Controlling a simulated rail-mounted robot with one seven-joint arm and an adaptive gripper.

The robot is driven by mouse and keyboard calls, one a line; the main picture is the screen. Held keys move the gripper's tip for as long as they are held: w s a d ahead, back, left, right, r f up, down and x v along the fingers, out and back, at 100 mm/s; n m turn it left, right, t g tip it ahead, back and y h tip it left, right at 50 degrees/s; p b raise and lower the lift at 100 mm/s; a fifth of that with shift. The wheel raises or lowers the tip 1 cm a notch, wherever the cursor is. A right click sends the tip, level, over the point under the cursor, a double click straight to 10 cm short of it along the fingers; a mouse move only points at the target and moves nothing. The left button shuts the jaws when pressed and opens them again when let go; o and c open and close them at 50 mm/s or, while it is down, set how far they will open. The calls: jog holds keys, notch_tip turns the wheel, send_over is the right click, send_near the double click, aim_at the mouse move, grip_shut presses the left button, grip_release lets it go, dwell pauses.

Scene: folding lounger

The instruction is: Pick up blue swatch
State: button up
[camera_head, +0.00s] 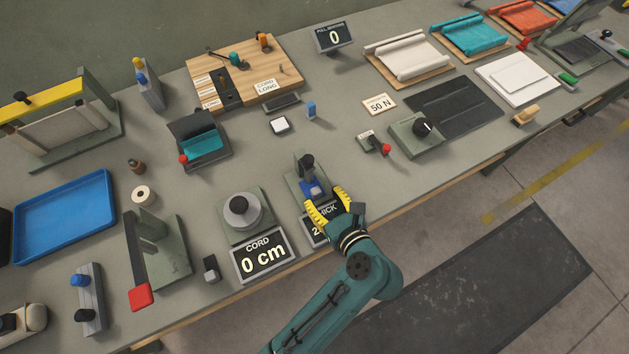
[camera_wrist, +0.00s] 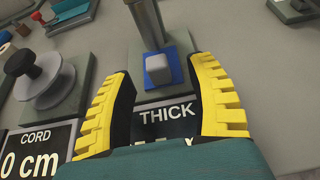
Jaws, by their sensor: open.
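A flat blue piece, which looks like the blue swatch (camera_wrist: 150,76), lies on the base of the thickness gauge (camera_wrist: 182,80). A light grey foot (camera_wrist: 159,69) of the gauge covers part of it. In the head view the blue swatch (camera_head: 312,187) shows just past my fingers, on the gauge near the bench's front edge. My gripper (camera_head: 326,204) has yellow ridged fingers, spread wide and empty. In the wrist view my gripper (camera_wrist: 162,70) has one finger on each side of the gauge foot and swatch. I cannot tell whether either finger touches the gauge.
The "THICK" display (camera_wrist: 167,115) lies below the gauge between my fingers. The cord gauge (camera_head: 242,210) and its display (camera_head: 262,257) stand close on the left. A small blue block (camera_head: 311,110) stands farther back.

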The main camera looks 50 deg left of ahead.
aim_at(318, 194)
jog(key=b+x, duration=0.1)
jog(key=x, duration=0.4)
jog(key=shift+s+b, duration=0.2)
jog(key=shift+b, duration=0.1)
jog(key=shift+d+r, duration=0.1)
grip_shut()
